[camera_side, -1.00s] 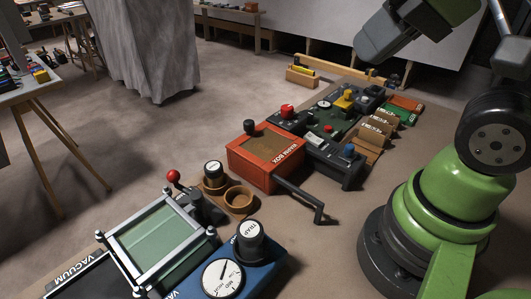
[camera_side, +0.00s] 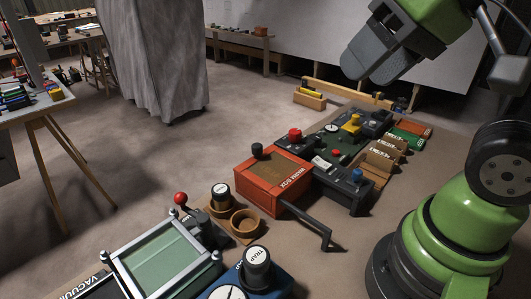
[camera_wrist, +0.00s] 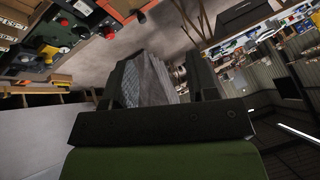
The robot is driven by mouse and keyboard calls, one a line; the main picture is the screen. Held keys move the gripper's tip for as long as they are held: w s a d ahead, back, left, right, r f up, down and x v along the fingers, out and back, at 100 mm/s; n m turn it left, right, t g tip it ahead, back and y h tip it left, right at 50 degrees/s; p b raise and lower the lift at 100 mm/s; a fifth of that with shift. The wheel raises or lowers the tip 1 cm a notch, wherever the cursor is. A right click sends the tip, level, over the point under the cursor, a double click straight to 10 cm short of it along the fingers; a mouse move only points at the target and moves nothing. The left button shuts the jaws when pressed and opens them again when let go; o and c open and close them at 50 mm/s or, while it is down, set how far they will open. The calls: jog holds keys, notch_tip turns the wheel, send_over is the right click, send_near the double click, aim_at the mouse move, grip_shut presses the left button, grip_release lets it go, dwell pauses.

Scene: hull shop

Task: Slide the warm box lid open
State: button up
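The warm box (camera_side: 275,198) is an orange-red box with "WARM BOX" lettering on its front rim, in the middle of the side view. Its lid (camera_side: 276,174) is a brown panel framed by the red rim and appears to cover the top. A dark knob (camera_side: 257,150) stands at the lid's far left edge. My gripper (camera_side: 357,66) is in the air, high above and to the right in the picture, well apart from the box. In the wrist view its two dark fingers (camera_wrist: 155,85) stand apart with nothing between them. The warm box cannot be made out for certain there.
A dark crank-like bar (camera_side: 315,228) juts from the box's near side. A dark panel with a blue knob (camera_side: 356,175) stands close on the right. Round brown holders (camera_side: 245,222), a red-ball lever (camera_side: 181,199) and a green-windowed frame (camera_side: 160,258) lie nearer. Floor behind is open.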

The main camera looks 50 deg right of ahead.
jog(key=w+d+n+g, duration=0.15)
jog(key=w+n, duration=0.25)
jog(key=w, duration=0.4)
jog(key=n+g+h, duration=0.2)
jog(key=n+g, duration=0.3)
jog(key=n, duration=0.3)
send_over(257, 145)
notch_tip(257, 145, down, 14)
jog(key=shift+f, duration=0.25)
notch_tip(257, 145, down, 9)
jog(key=shift+f, duration=0.1)
grip_shut()
